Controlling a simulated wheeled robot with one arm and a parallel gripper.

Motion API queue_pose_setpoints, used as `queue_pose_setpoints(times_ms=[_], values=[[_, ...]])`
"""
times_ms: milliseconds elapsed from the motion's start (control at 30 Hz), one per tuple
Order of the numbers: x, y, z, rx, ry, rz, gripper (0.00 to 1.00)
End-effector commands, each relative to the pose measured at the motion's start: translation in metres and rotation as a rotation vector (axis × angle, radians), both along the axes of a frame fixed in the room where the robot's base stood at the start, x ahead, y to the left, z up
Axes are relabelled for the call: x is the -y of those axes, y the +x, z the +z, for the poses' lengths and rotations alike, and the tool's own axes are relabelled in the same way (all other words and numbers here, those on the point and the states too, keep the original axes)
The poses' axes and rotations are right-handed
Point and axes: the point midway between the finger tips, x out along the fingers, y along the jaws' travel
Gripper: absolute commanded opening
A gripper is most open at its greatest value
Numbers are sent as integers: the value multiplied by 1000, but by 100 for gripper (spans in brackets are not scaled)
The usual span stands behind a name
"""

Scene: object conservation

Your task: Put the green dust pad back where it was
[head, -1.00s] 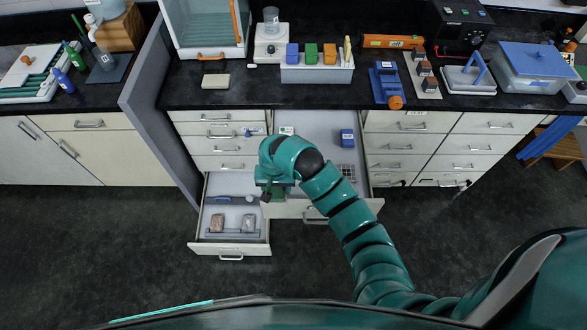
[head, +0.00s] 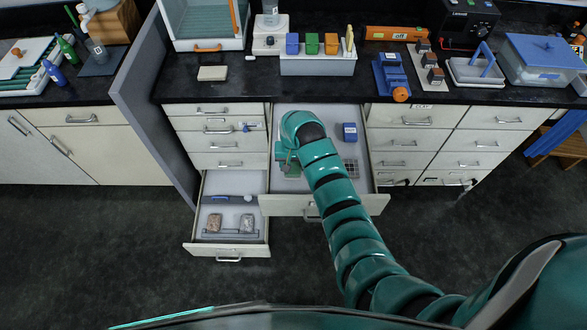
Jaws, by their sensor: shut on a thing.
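My gripper (head: 285,163) is over the open upper drawer (head: 328,205), near its left side. It is shut on a small green thing (head: 293,170), which looks like the green dust pad; my wrist partly hides it. The pad looks to be over or in the drawer; I cannot tell whether it touches the drawer floor. A blue block (head: 349,132) sits at the drawer's right, with a grey grid piece (head: 350,166) nearer the front.
A lower drawer (head: 228,250) stands open at the left with two stone-like pieces in it. On the counter, a white rack (head: 318,67) holds blue, green and orange blocks. A tall grey panel (head: 160,110) stands left of the drawers.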

Motion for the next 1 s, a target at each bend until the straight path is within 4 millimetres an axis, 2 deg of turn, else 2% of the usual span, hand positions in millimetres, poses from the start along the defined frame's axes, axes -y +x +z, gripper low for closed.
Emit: queue_pose_setpoints(times_ms=[233, 567, 967, 1000], values=[[2, 4, -5, -1, -2, -1, 29], [3, 3, -34, -1, -2, -2, 29], [2, 4, -40, 0, -1, -1, 29], [2, 4, -39, 0, -1, -1, 60]])
